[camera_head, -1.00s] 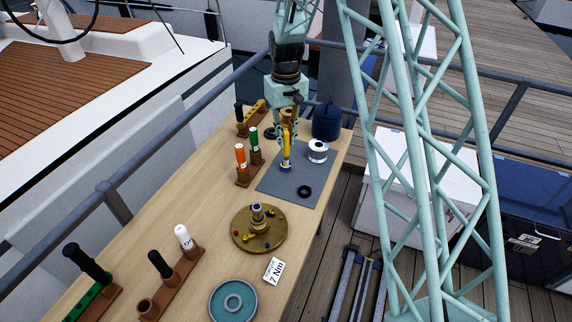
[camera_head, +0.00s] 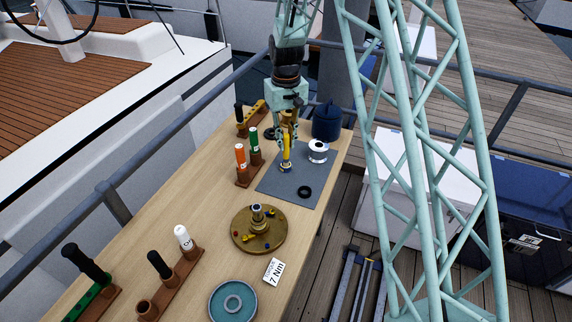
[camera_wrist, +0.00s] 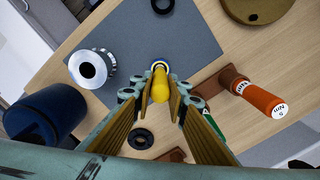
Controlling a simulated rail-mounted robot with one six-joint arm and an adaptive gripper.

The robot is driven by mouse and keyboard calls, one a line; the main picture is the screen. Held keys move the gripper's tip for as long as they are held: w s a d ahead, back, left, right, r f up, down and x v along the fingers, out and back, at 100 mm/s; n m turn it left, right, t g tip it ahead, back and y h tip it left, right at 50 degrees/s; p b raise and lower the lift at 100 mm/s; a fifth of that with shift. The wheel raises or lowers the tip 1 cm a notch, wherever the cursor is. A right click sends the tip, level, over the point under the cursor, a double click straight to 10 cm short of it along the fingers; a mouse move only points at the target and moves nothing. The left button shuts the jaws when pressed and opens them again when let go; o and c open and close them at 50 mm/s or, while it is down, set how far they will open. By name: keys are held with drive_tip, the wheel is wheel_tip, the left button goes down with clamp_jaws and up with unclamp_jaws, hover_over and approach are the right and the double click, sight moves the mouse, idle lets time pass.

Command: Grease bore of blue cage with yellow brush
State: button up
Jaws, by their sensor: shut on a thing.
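My gripper (camera_head: 286,148) is shut on the yellow brush (camera_head: 286,153), which it holds roughly upright over the grey mat (camera_head: 270,183). The blue cage (camera_head: 285,169) is a small ring on the mat, directly under the brush. In the wrist view the yellow brush handle (camera_wrist: 160,88) stands between my fingers (camera_wrist: 159,105), and part of the blue cage (camera_wrist: 160,64) shows just beyond it. The brush's lower end is hidden, so I cannot tell how deep it is in the bore.
A silver hub (camera_head: 318,150) and a black ring (camera_head: 304,191) lie on the mat. A dark blue canister (camera_head: 327,122) stands behind. Orange (camera_head: 241,156) and green (camera_head: 254,141) handled tools stand in a rack to the left. A brass disc (camera_head: 258,229) sits in front.

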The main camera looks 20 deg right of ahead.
sight(286, 134)
drive_tip(key=shift+r+p, duration=0.75)
drive_tip(key=shift+r, duration=1.6)
drive_tip(key=shift+r+p, duration=0.9)
drive_tip(key=shift+r, duration=1.1)
drive_tip(key=shift+f, duration=0.15)
drive_tip(key=s+f+m+b, duration=0.1)
drive_tip(key=s+f+b, duration=0.4)
drive_tip(key=b, duration=0.3)
drive_tip(key=shift+s+f+m+b, duration=0.3)
drive_tip(key=shift+s+f+b, duration=0.05)
drive_tip(key=shift+s+f, duration=0.1)
